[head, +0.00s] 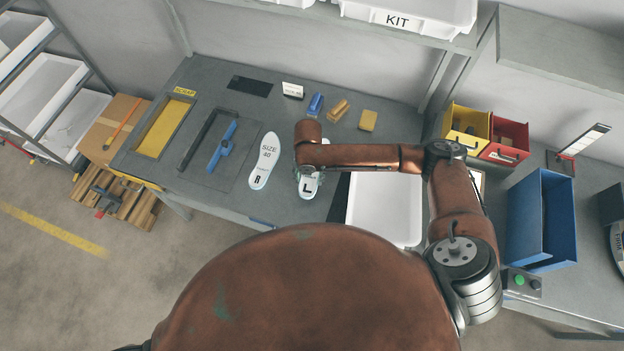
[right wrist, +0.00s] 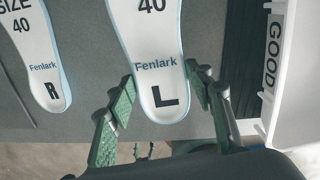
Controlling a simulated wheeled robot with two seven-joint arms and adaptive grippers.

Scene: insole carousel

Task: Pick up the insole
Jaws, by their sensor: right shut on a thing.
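The white L insole (head: 309,189) lies or hangs just over the grey table under my right arm, mostly hidden by it in the head view. In the right wrist view the L insole (right wrist: 148,45) shows "40", "Fenlark" and a black L at its heel. My right gripper (right wrist: 162,88) has its green fingers on both sides of the heel and is shut on it. The R insole (head: 263,162), marked size 40, lies flat to the left, apart from the gripper; it also shows in the right wrist view (right wrist: 38,55). My left gripper is not in view.
A yellow scrap recess (head: 163,128) and a blue-handled tool (head: 222,147) are to the left. Blue and tan blocks lie behind. Yellow (head: 465,127) and red bins stand right.

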